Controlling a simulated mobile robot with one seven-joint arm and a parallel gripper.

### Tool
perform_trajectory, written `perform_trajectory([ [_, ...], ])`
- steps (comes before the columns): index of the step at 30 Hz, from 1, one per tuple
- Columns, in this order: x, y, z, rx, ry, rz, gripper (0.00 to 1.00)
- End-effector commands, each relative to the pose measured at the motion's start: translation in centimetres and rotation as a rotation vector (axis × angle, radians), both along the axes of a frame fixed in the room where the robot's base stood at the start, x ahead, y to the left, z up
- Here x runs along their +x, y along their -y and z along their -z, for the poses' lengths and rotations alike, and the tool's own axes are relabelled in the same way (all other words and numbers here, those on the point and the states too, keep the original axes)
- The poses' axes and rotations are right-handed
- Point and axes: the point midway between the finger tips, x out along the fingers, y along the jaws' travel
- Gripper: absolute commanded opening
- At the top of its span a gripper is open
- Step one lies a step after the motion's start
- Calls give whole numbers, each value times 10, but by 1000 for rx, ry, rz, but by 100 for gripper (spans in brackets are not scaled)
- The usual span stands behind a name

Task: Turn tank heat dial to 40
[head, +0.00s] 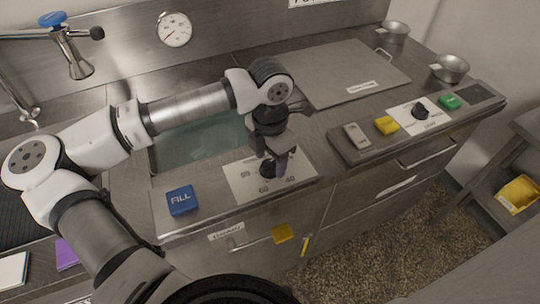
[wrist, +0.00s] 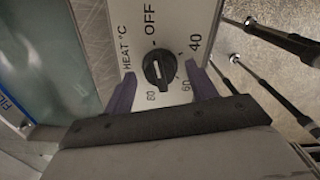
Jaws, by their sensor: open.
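The tank heat dial (wrist: 158,70) is a black knob on a white plate (wrist: 128,12) marked HEAT °C, OFF, 40, 60 and 80. In the wrist view its raised grip lies roughly in line with OFF, and 40 is to the upper right. In the head view the plate (head: 240,185) is on the counter front, with the dial partly hidden by my gripper (head: 274,166). My gripper (wrist: 160,78) is open, its purple fingers on either side of the dial with visible gaps. I cannot tell how far the fingertips are above the plate.
A blue FILL button (head: 182,200) is left of the plate. The water tank (head: 195,142) lies behind it. To the right, a second panel holds a yellow block (head: 387,125), another black knob (head: 420,110) and a green block (head: 450,102). A wall gauge (head: 174,29) hangs behind.

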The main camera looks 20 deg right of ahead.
Motion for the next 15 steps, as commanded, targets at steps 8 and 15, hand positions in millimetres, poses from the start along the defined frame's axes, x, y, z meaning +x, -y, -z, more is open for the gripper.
perform_trajectory([
  [8, 0, 0, 0, 0, 0, 0, 26],
  [15, 0, 0, 0, 0, 0, 6, 13],
])
